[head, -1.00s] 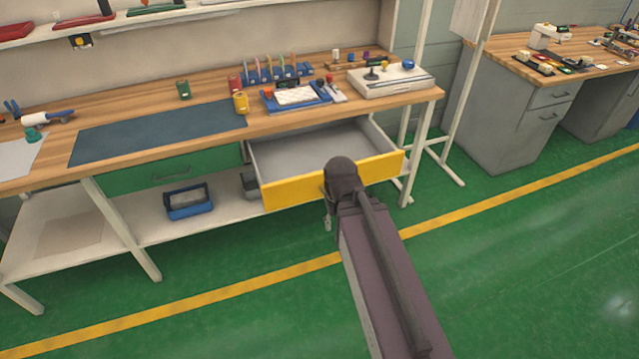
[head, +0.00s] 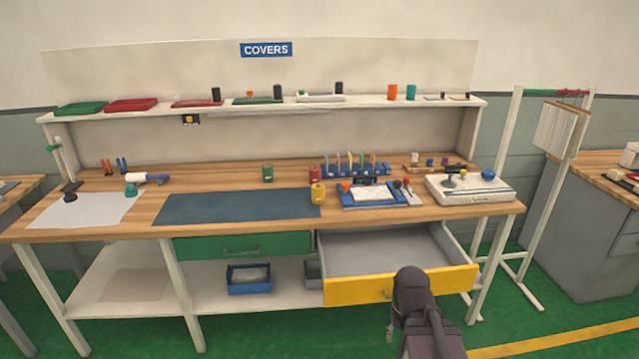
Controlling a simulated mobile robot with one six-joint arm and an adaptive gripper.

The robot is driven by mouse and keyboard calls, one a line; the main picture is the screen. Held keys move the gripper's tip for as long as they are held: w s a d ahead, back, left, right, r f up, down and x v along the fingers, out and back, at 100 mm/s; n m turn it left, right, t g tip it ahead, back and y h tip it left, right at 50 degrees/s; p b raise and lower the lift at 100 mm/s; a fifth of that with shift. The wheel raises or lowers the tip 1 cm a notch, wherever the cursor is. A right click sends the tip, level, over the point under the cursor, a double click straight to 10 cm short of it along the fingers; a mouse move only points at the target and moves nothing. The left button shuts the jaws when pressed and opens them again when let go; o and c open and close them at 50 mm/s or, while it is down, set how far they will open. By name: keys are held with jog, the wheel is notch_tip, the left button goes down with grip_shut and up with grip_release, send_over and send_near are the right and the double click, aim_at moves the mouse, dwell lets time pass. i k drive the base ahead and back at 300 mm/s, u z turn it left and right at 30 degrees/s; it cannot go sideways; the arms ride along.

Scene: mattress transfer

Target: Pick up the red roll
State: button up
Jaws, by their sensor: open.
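The red roll (head: 315,175) stands upright on the wooden workbench, at the back right corner of the dark blue mat (head: 236,207). A yellow roll (head: 318,194) stands just in front of it, and a green roll (head: 267,173) stands to its left. My gripper (head: 391,335) is low in front of the open yellow-fronted drawer (head: 440,283), well below and to the right of the red roll. It is open and mostly hidden by my arm's end. I see nothing in it.
The drawer sticks out empty below the bench's right half. A blue rack (head: 345,170) stands right of the red roll. A blue tray (head: 365,197) and a white scale-like device (head: 470,188) are further right. The shelf (head: 362,104) holds covers and small items.

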aim_at(314, 172)
jog(key=z, duration=0.25)
jog(key=i, duration=1.5)
jog(key=u, duration=0.55)
